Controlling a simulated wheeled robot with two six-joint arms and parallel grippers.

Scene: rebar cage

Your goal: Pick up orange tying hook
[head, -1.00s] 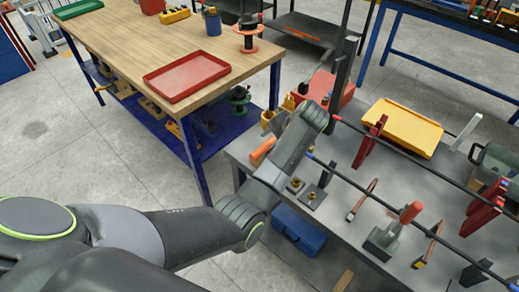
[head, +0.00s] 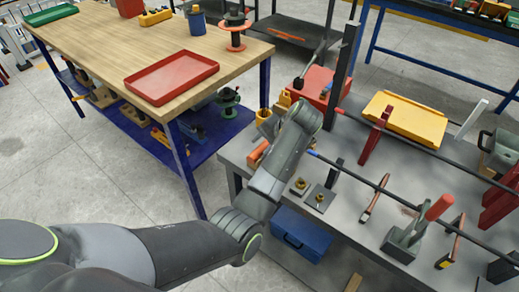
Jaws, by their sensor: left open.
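An orange piece (head: 257,154), like a short handle, lies at the left edge of the grey bench (head: 345,205). My left forearm hides part of it, so I cannot tell for sure that it is the tying hook. Another thin tool with an orange-brown shaft (head: 374,199) lies mid-bench under a bar. My left arm reaches in over the bench's left edge. My left gripper (head: 270,127) shows only partly beyond the wrist, near the yellow cup, open and apparently empty. My right gripper is out of view.
Dark bars (head: 390,190) run across the bench above its top, held by red supports (head: 374,137). A yellow tray (head: 404,118) and a red box (head: 318,86) stand at the back. A grey block tool with red handle (head: 437,208) stands right. A wooden table with a red tray (head: 172,79) is left.

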